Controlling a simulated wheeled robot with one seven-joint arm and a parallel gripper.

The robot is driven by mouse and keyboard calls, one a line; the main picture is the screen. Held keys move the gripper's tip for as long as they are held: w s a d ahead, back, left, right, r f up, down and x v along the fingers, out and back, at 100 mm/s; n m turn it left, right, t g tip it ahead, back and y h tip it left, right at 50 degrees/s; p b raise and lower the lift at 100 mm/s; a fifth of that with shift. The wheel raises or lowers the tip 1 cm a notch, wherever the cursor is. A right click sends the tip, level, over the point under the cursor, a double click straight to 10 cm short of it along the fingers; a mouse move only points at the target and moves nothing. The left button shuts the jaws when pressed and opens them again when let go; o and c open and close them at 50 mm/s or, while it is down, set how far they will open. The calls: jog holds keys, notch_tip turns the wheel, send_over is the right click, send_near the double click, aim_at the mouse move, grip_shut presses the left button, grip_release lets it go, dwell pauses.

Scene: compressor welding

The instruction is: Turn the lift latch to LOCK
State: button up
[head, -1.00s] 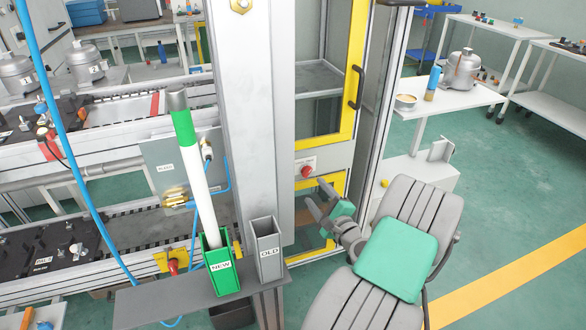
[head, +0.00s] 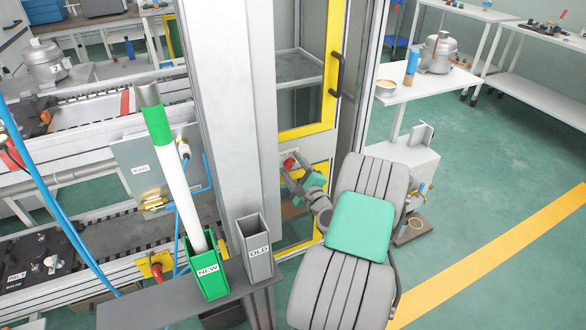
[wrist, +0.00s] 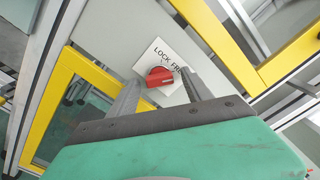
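The lift latch is a red rotary knob (head: 290,163) on a panel between yellow-framed doors. In the wrist view the knob (wrist: 160,76) sits on a white plate (wrist: 151,54) reading "LOCK" and "FR", the rest hidden behind a finger. A mark on the knob is too small to read its setting. My gripper (head: 292,174) is at the panel, right by the knob. In the wrist view my gripper (wrist: 160,90) has its fingers apart, one on each side of the knob. I cannot tell whether they touch it.
A grey column (head: 225,110) stands left of the panel. In front are a green NEW holder (head: 208,275) with a white-and-green tube (head: 178,170), and a grey OLD holder (head: 257,252). A white table (head: 408,92) stands at the right. The floor at right is clear.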

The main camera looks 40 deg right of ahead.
grip_shut()
dwell(0.4)
jog(key=shift+n+b, duration=0.35)
jog(key=shift+n, duration=0.05)
jog(key=shift+f+n+b, duration=0.15)
jog(key=shift+n+b, duration=0.5)
jog(key=shift+n, duration=0.35)
jog(key=n+b, duration=0.7)
jog(key=n, duration=0.1)
jog(key=shift+n, duration=0.4)
jog(key=shift+n+b, duration=0.85)
jog(key=shift+n, duration=0.25)
jog(key=shift+r, duration=0.25)
